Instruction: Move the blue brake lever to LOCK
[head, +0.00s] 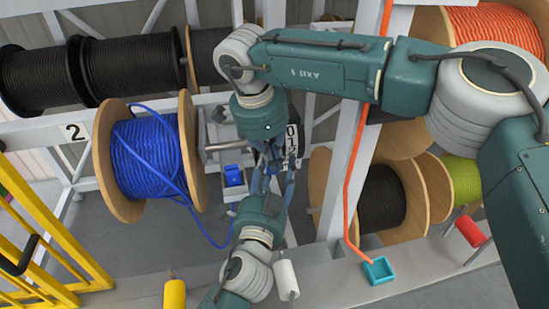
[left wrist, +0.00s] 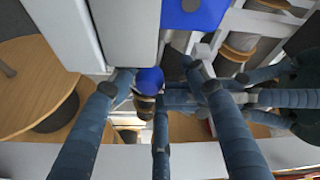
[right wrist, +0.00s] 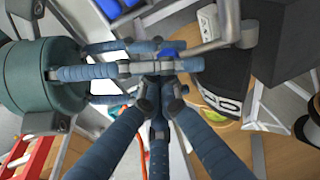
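A blue rounded knob (left wrist: 150,78), which looks like the brake lever's end, shows between my left gripper's fingers in the left wrist view. A bit of blue (right wrist: 168,52) also shows behind the fingers in the right wrist view. The lever's shaft and its LOCK mark are hidden. My left gripper (left wrist: 160,85) has its fingers spread around the knob. My right gripper (right wrist: 162,92) has its fingertips drawn close together beside the knob; whether they hold it is unclear. In the head view my right gripper (head: 270,165) comes from above and meets my left gripper (head: 262,200).
A blue cable reel (head: 147,157) stands left of the grippers, its loose cable hanging down. A small grey box with a blue item (head: 233,176) lies between. A black cable reel (head: 382,197) and an orange cable (head: 355,190) are to the right. A yellow barrier (head: 50,245) stands lower left.

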